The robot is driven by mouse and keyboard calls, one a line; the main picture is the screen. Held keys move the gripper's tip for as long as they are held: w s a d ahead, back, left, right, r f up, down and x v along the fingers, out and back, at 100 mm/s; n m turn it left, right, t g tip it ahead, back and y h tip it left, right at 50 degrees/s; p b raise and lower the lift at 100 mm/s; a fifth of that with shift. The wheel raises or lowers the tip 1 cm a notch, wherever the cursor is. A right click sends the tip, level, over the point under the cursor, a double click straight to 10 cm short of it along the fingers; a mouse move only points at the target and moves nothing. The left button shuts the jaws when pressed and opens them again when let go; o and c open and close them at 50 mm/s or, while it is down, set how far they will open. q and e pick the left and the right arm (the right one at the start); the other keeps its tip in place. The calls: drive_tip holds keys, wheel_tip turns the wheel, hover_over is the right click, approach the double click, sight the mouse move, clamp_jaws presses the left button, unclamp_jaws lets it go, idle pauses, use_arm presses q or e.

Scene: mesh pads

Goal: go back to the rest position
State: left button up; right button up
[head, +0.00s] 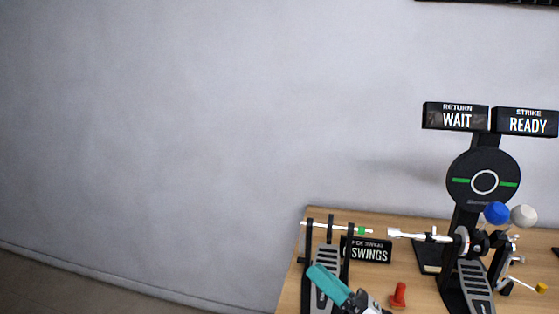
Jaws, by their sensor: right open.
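My right gripper (345,292) shows at the bottom edge in the head view as a teal and grey part in front of the left pedal. It is open, and I see nothing held in it. The picture's lower edge cuts off the rest of it. My left gripper is not in view.
A wooden table (290,285) holds a left pedal frame (308,250), a SWINGS sign (369,250), a red piece (398,295) and a right pedal (474,285). A round black pad (467,165) stands below WAIT (456,117) and READY (526,122) signs. Left of the table is clear.

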drive_tip(key=s+d+f+m+h, duration=0.2)
drive_tip(key=d+f+m+h, duration=0.6)
drive_tip(key=m, duration=0.7)
drive_tip(key=s+d+f+m+h, duration=0.3)
drive_tip(key=d+f+m+h, duration=0.4)
drive_tip(key=m+h, duration=0.55)
drive_tip(key=s+a+f+m+g+y, duration=0.1)
drive_tip(key=s+f+m+g+y, duration=0.1)
drive_tip(key=s+f+m+g, duration=0.6)
drive_tip(key=s+a+f+m+g+y, duration=0.1)
drive_tip(key=s+f+g, duration=0.35)
drive_tip(key=s, duration=0.75)
wheel_tip(320, 180, down, 26)
drive_tip(key=s+d+f, duration=0.2)
drive_tip(key=s+f, duration=1.5)
drive_tip(key=shift+d, duration=0.35)
